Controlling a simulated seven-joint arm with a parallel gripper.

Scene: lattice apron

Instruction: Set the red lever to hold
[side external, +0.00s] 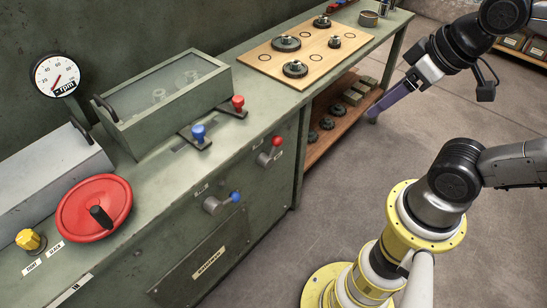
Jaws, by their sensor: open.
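Two red-handled controls show in the side external view. One red-knobbed lever (237,103) stands on the bench top beside the glass-topped box. Another red-tipped lever (276,142) is on the bench's front face, with a small label plate that is too small to read. I cannot tell which of them is the red lever, nor read any hold mark. My gripper (374,117), with purple-blue fingers, hangs over the floor to the right of the bench, apart from both levers. It is open and appears empty.
A blue-knobbed lever (198,133) and a blue front lever (234,198) are close by. A red handwheel (83,224), yellow knob (28,240) and rpm gauge (57,76) are at left. A wooden board (262,57) with dark wheels is at the back. The floor (345,195) before the bench is clear.

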